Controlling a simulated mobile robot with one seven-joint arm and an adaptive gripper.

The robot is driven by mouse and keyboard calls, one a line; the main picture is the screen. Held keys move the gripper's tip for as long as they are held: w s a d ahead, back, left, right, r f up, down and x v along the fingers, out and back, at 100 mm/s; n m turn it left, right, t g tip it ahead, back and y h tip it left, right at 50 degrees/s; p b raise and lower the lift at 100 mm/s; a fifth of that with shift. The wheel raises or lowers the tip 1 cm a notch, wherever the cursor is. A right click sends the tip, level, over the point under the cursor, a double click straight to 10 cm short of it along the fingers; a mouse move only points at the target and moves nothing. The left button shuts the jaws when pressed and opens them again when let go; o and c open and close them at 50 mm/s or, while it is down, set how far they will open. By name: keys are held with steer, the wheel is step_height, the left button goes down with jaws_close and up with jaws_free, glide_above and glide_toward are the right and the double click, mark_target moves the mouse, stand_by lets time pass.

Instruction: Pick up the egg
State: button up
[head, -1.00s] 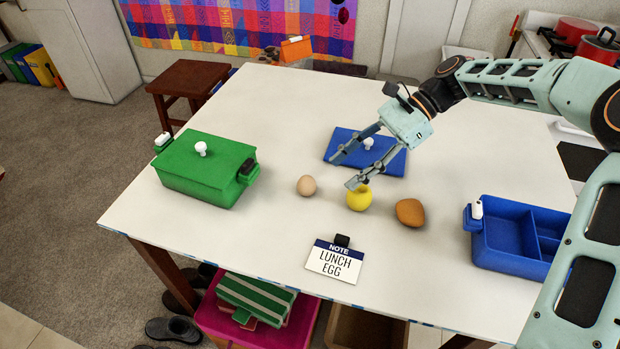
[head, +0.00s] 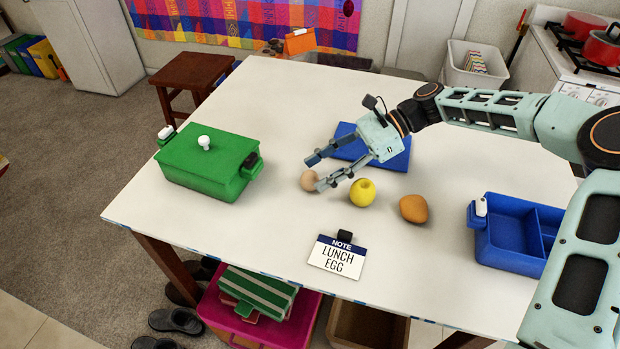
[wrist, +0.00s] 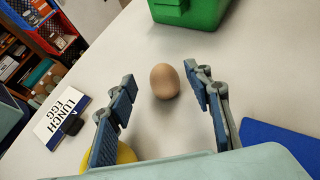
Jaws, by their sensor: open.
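The light brown egg (head: 309,181) lies on the white table, to the right of the green box. In the wrist view the egg (wrist: 165,81) is just beyond the fingertips, about midway between the two fingers and apart from both. My gripper (head: 316,172) is open and empty, its fingertips close to the egg; it also shows in the wrist view (wrist: 160,78). In the head view one finger partly covers the egg's lower right side. A white note card (head: 338,257) reading "LUNCH EGG" stands near the table's front edge.
A yellow apple-like fruit (head: 362,192) is close to my gripper, with an orange-brown fruit (head: 414,209) to its right. The closed green box (head: 200,170) is left, a blue lid (head: 394,160) behind, and an open blue divided box (head: 500,258) at right.

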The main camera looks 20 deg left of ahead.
mark_target(314, 172)
steer(key=shift+x, duration=1.55)
steer(key=shift+w+a, duration=0.1)
steer(key=shift+c, duration=0.4)
steer(key=c, duration=1.1)
steer(key=shift+r, duration=0.1)
